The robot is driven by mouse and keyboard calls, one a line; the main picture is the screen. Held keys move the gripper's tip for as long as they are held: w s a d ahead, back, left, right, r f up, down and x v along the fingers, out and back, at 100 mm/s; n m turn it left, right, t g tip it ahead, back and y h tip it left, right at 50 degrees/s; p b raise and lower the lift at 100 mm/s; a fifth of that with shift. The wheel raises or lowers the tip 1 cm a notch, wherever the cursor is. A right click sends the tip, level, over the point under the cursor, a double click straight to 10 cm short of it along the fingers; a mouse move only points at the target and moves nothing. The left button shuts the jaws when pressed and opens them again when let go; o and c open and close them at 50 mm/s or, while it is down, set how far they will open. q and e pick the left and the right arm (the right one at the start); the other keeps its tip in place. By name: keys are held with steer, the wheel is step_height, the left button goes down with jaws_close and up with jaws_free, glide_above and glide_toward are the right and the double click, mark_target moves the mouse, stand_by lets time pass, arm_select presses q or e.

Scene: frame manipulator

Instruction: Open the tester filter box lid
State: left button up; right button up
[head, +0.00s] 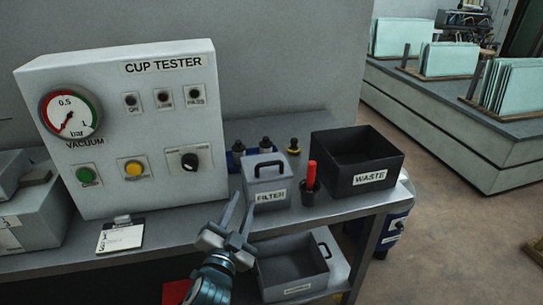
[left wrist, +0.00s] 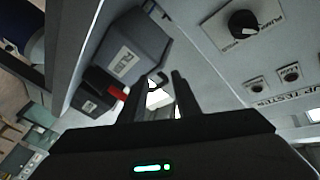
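The grey filter box (head: 267,192) stands on the bench in front of the tester, with its lid down and a black handle (head: 269,165) on top. It also shows in the left wrist view (left wrist: 142,42). My left gripper (head: 243,204) is open and empty, just in front and to the left of the box, its fingers pointing up toward it. My right gripper is in neither view.
The cup tester (head: 140,130) stands behind to the left. A black waste bin (head: 342,180) and a cup with a red-handled tool (head: 311,184) stand right of the box. A clipboard (head: 120,237) lies left on the bench. A grey bin (head: 292,268) sits below.

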arm_select(q)
steer(key=w+d+r+m+g+h, duration=0.1)
steer(key=d+r+m+g+h, duration=0.1)
steer(key=d+r+m+h, duration=1.65)
steer(key=s+d+r+m+g+y, duration=0.1)
steer(key=s+d+m+g, duration=0.2)
steer(key=d+m+g, duration=0.5)
steer(key=s+d+r+m+g+y, duration=0.15)
steer(key=d+m+g, duration=0.35)
steer(key=m+g, duration=0.7)
steer(key=w+a+f+m+t+y, duration=0.3)
steer(key=w+a+f+m+y, duration=0.25)
steer(key=y, duration=0.55)
steer(key=w+a+r+n+t+y, duration=0.1)
steer(key=w+a+r+y, duration=0.2)
steer(key=a, duration=0.6)
steer(key=w+a+r+n+t+y, duration=0.1)
steer(key=w+a+r+y, duration=0.2)
steer(key=a, duration=0.6)
step_height(320, 180, up, 4)
steer(key=shift+a+f+n+y, duration=0.15)
steer(key=shift+n+y, duration=0.25)
steer(key=shift+y, duration=0.8)
